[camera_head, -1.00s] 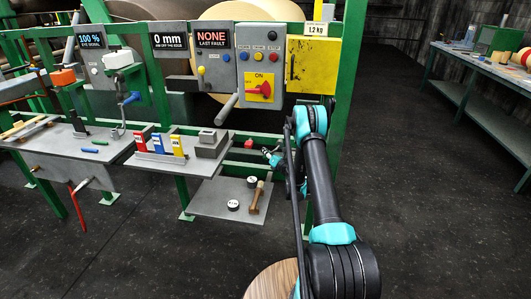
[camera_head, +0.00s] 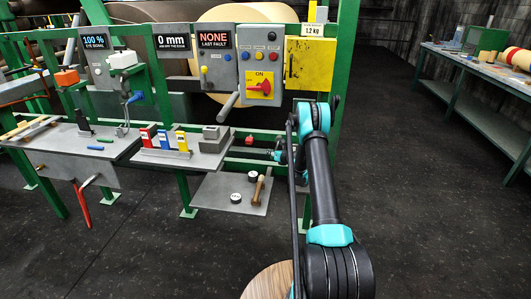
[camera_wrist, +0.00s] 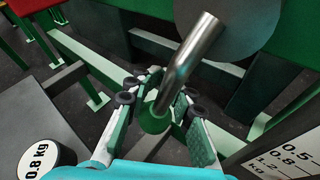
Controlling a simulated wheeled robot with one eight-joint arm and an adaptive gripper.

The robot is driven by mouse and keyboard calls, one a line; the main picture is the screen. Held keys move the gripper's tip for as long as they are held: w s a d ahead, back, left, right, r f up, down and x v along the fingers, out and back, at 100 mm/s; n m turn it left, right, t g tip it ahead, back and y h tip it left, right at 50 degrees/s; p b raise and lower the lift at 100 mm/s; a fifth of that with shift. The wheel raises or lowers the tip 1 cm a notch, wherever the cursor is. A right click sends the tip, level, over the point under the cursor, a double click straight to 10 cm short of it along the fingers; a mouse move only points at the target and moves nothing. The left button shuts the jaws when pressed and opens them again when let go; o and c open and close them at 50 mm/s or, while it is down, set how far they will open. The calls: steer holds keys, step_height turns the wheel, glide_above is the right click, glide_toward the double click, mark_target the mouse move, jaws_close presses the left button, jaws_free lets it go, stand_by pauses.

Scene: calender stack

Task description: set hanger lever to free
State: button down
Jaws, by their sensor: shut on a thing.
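The hanger lever (camera_wrist: 186,58) shows in the wrist view as a bent bare-metal rod with a green round knob (camera_wrist: 153,121) at its near end. It comes from a dark grey disc (camera_wrist: 235,22) at the top. My gripper (camera_wrist: 157,97) has its fingers on both sides of the knob end and is shut on the lever. In the head view my gripper (camera_head: 281,156) is small, low beside the green frame under the yellow box; the lever cannot be made out there, partly hidden by my arm.
A white scale plate (camera_wrist: 285,155) stands at lower right in the wrist view. Green frame bars run close around. The yellow box (camera_head: 311,62) hangs above. The floor to the right is open.

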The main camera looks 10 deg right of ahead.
steer(key=shift+s+d+f+n+g+h, duration=0.25)
steer(key=shift+d+n+g+h, duration=0.2)
steer(key=shift+d, duration=0.2)
steer(key=shift+s+d+f+n+g+h, duration=0.25)
steer(key=shift+d+n+g+h, duration=0.15)
steer(key=shift+d+h, duration=0.2)
steer(key=c, duration=1.3)
jaws_free()
steer(key=shift+d, duration=0.1)
steer(key=v, duration=1.2)
